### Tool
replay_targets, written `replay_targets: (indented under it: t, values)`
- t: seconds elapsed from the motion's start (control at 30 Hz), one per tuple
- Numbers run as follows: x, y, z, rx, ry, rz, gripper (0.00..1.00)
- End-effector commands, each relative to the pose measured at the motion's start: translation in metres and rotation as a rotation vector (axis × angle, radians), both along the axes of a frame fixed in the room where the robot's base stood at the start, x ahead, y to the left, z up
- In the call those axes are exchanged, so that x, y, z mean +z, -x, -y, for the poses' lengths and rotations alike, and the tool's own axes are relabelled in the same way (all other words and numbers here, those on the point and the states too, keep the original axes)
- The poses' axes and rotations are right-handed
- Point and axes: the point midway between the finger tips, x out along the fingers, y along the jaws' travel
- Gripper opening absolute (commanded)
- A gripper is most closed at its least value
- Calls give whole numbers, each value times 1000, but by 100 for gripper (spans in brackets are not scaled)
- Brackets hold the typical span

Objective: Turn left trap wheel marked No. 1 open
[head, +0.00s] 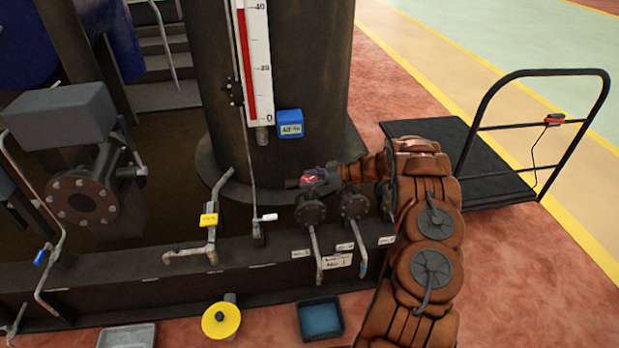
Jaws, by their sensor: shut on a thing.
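The left trap (310,213) is a dark round-bodied fitting on a pipe at the front beam, left of a similar right trap (354,206). A small red wheel (312,176) sits on top of the left trap. My gripper (316,178) reaches in from the right and is shut on this wheel, covering part of it. Small white labels (338,261) are on the beam below the traps; their print is too small to read surely. How far the wheel is turned cannot be seen.
A tall tank with a red-and-white gauge (257,65) and blue display (290,124) stands behind. A yellow-tagged pipe (209,220) is to the left. A yellow round thing (221,320) and blue tray (320,318) are in front. A black cart (490,185) stands right.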

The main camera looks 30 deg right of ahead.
Motion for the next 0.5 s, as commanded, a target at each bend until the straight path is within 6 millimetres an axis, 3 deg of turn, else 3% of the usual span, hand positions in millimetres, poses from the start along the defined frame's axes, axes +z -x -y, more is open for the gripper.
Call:
replay_targets:
  t: [0.4, 0.43, 0.5]
  values:
    - [1, 0, 0, 9, 0, 0, 26]
    - [0, 0, 0, 9, 0, 0, 63]
    - [1, 0, 0, 9, 0, -1, 71]
